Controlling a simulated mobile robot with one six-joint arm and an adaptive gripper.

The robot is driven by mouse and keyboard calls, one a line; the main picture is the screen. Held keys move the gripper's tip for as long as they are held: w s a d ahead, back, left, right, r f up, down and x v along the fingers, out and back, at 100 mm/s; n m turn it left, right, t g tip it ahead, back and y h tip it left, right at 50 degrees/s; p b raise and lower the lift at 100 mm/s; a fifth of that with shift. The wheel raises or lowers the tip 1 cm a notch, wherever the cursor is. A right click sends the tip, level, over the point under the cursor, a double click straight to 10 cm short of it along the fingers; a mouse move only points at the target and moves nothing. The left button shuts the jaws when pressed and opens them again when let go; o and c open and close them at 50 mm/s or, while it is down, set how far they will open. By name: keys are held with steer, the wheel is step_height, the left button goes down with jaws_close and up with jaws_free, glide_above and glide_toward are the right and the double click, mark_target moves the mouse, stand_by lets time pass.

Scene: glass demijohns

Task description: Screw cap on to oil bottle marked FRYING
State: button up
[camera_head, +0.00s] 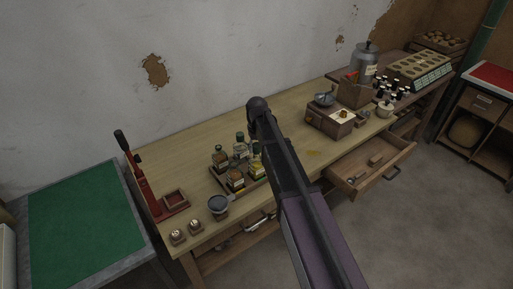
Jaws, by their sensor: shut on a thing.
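Several small glass bottles stand in a dark wooden tray (257,186) on the workbench, left of my arm. One is a bottle with a dark green cap (240,147) at the back. Another is a bottle with yellow contents (257,165) close beside my arm. A bottle with a brown top (220,157) and a bottle with an orange-brown label (235,179) stand to the left and front. The labels are too small to read, so I cannot tell which says FRYING. My arm crosses the bench, and my gripper and any cap in it cannot be made out.
A red lever press (132,165) and a round grey-topped vessel (218,204) stand left of the tray. A grinder (329,117), a metal canister (366,62) and small dark bottles (385,92) are at right. An open drawer (371,165) juts out in front.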

steer(key=shift+f+b, duration=1.15)
steer(key=shift+f, duration=0.05)
stand_by(0.6)
steer(key=o, duration=0.8)
steer(key=shift+r, duration=0.15)
